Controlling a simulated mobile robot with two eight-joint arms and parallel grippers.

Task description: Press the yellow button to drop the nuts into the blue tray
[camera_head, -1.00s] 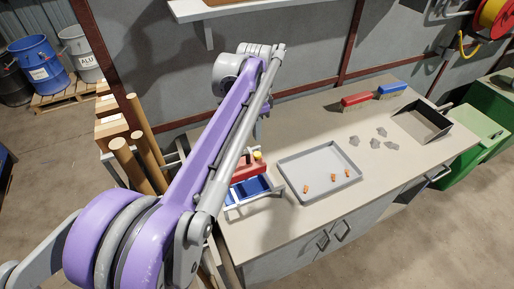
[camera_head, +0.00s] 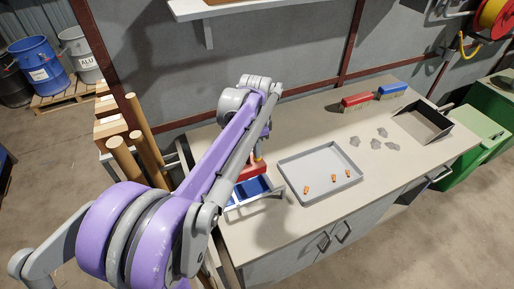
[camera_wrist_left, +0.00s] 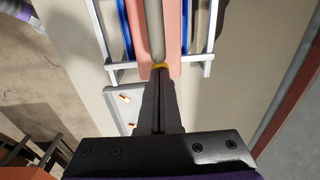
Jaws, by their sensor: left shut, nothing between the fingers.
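The yellow button (camera_wrist_left: 160,66) is at the end of the red dispenser (camera_wrist_left: 173,35) in the left wrist view, mostly hidden behind my fingertips. The red dispenser (camera_head: 252,172) also shows in the head view, partly behind my arm. The blue tray (camera_head: 247,190) sits low at the dispenser's front, inside a pale metal frame; its blue edges (camera_wrist_left: 126,30) show in the wrist view. My left gripper (camera_wrist_left: 160,78) is shut and empty, its tips over the button. I cannot tell whether they touch it. My right gripper is not in view. No nuts are clearly visible in the blue tray.
A grey tray (camera_head: 317,158) with several small orange pieces lies right of the dispenser. Grey scraps (camera_head: 376,144), a red brush (camera_head: 356,101), a blue brush (camera_head: 393,90) and a dark open bin (camera_head: 441,119) are farther right. Wooden posts (camera_head: 125,160) stand left of the bench.

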